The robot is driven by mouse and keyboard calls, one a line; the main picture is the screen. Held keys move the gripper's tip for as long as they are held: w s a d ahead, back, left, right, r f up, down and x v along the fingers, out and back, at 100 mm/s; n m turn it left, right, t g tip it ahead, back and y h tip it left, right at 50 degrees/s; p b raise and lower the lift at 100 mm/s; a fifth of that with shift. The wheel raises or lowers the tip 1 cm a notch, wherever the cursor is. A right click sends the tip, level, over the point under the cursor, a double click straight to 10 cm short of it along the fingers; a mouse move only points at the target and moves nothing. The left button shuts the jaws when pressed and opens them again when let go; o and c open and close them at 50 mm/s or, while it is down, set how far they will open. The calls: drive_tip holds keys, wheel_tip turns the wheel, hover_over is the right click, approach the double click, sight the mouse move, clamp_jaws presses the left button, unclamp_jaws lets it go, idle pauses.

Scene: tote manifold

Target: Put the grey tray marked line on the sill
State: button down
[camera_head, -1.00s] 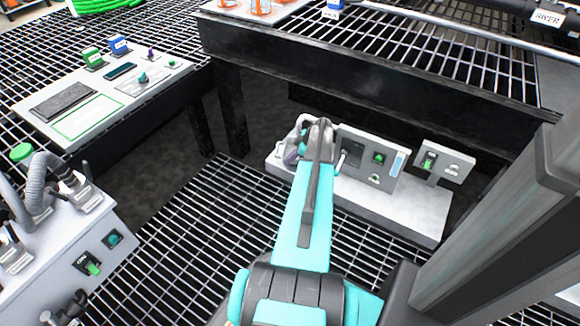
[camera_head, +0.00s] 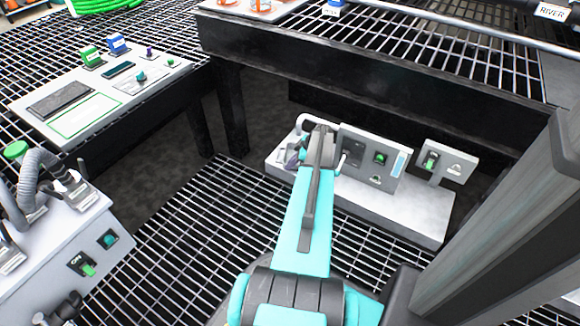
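I cannot make out a grey tray with the word line on it, and no sill is clearly identifiable. My arm reaches forward over the grating to a low white unit (camera_head: 400,212). The arm's dark far end covers the left part of this unit, and my gripper's fingers are hidden there, so I cannot see whether they hold anything. A dark grey flat slab (camera_head: 60,100) lies on a pale board (camera_head: 140,88) at the left, beside a green-outlined rectangle (camera_head: 85,116). No lettering shows on the slab.
The white unit carries upright panels (camera_head: 372,158) with green switches and stands below a dark-edged raised grating (camera_head: 380,75). A grey cabinet (camera_head: 60,240) with hoses stands at the lower left. A thick grey post (camera_head: 505,215) rises at the right. The floor grating (camera_head: 190,230) between them is clear.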

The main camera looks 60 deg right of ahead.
idle(0.3)
drive_tip(key=c, duration=2)
unclamp_jaws()
drive_tip(key=shift+p+v, duration=1.75)
drive_tip(key=shift+v, duration=2)
